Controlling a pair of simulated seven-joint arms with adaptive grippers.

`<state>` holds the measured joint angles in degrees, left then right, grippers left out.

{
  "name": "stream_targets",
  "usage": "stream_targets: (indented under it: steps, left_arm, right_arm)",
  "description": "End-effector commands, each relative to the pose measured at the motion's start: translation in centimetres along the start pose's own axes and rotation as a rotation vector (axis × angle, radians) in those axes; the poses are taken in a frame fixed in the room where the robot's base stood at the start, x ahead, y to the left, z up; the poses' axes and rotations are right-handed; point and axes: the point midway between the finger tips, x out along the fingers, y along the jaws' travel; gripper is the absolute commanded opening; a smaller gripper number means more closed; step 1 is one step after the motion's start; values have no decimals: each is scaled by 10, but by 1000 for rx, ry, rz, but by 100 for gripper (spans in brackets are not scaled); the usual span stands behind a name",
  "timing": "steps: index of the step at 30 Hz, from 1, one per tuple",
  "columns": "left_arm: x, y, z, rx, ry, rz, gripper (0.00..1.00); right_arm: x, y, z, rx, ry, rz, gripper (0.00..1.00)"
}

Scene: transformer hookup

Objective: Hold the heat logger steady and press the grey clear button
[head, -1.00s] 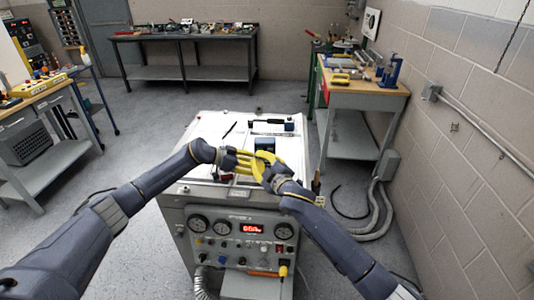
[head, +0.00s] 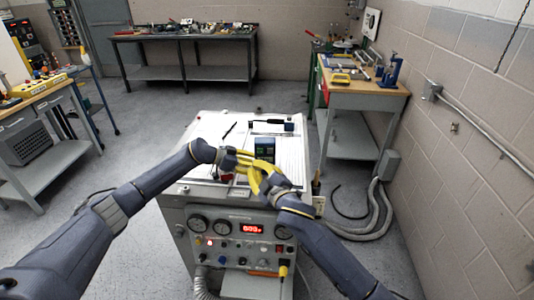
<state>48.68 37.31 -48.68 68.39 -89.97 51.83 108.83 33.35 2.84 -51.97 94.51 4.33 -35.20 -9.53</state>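A small dark box with a blue-green face (head: 265,146), which looks like the heat logger, stands on the white top of the cabinet. My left gripper (head: 262,159) reaches in from the left, its yellow fingers at the near side of the box. My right gripper (head: 257,174) comes from the lower right, its yellow fingers just in front of and overlapping the left ones. The overlap hides the box's lower part and whether either gripper touches or grips it. I cannot make out the grey clear button.
The white cabinet top (head: 206,128) carries a pen-like dark stick (head: 229,130) and a black item (head: 270,126) behind the box. A red object (head: 226,177) lies near the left wrist. The front panel has gauges and a red display (head: 252,228). A workbench (head: 365,95) stands at the right.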

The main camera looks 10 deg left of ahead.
Motion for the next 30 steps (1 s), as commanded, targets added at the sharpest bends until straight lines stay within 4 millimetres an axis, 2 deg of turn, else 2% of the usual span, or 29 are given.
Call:
stream_targets:
  steps: [14,15,21,30]
  left_arm:
    - [0,0,0,0,1,0,30]
    - [0,0,0,0,1,0,48]
    - [0,0,0,0,0,0,72]
    - [-2,0,0,0,0,-1,73]
  right_arm:
    - [0,0,0,0,0,0,0]
    - [0,0,0,0,0,0,0]
    - [0,0,0,0,0,0,0]
    - [0,0,0,0,0,0,0]
